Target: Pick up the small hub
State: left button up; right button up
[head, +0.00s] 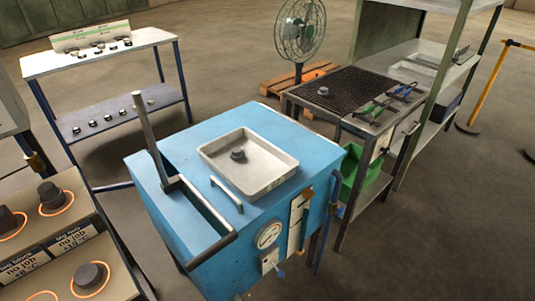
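No piece in the head view carries a readable "small hub" label, so I cannot tell for certain which one it is. A small dark stepped piece (238,154) sits in a pale metal tray (285,179) on top of the blue cabinet (265,215). Another small grey piece (323,90) sits on the dark grate table (340,84) behind. Larger dark pieces (51,196) stand in glowing orange rings on the panel at lower left, where labels seem to read "big block" and "big hub". Neither of my grippers is in view.
A grey post (148,135) and bar handle rise from the blue cabinet. Tongs (405,92) lie on the grate table, with a green bin (355,170) below. A two-level table (100,60) holds several small pieces. A fan (299,30) stands behind.

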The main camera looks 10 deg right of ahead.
aim_at(236, 154)
jog(key=k+j+u, duration=0.1)
jog(key=k, duration=0.2)
jog(key=k+j+u, duration=0.1)
jog(key=k, duration=0.2)
jog(key=u, duration=1.5)
